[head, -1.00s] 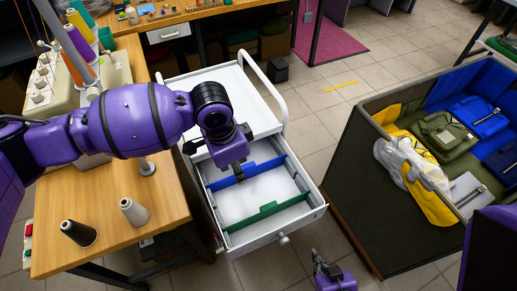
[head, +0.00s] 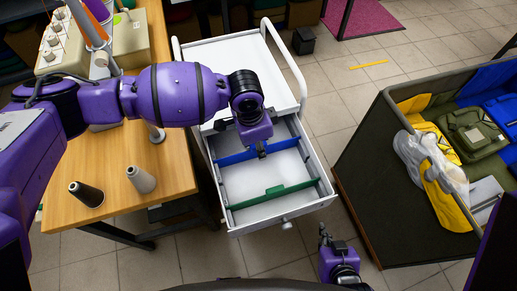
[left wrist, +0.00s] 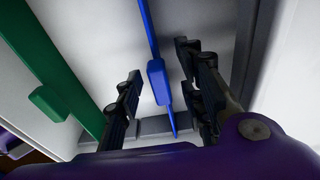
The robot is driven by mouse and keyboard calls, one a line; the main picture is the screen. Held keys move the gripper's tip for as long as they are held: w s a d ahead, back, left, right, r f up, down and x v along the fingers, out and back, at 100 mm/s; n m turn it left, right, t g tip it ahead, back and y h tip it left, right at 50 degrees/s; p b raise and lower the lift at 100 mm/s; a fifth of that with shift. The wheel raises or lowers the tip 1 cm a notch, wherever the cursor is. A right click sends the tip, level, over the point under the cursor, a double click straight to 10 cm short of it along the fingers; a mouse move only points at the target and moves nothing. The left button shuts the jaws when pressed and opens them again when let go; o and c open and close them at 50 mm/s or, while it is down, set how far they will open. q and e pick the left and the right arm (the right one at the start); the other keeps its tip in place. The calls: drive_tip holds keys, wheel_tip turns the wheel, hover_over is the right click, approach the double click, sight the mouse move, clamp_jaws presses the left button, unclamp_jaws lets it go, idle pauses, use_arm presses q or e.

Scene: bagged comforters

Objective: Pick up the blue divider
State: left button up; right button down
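The blue divider (head: 232,157) stands across the open white drawer (head: 241,184) in the head view, partly hidden behind my left gripper. A green divider (head: 298,187) lies nearer the drawer front. My left gripper (head: 262,152) is over the middle of the blue divider. In the left wrist view the gripper (left wrist: 164,96) is open, and the blue divider (left wrist: 149,30) with its raised tab runs between the fingers, apparently without contact. The green divider (left wrist: 48,62) is to the left there. My right gripper (head: 330,241) is low in front of the drawer, its opening unclear.
A wooden table (head: 120,170) with a black cone (head: 87,194) and a grey cone (head: 141,179) of thread stands left of the drawer. A large dark bin (head: 370,190) with bagged items is at the right. Tiled floor lies between.

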use_arm(q)
clamp_jaws()
idle(0.4)
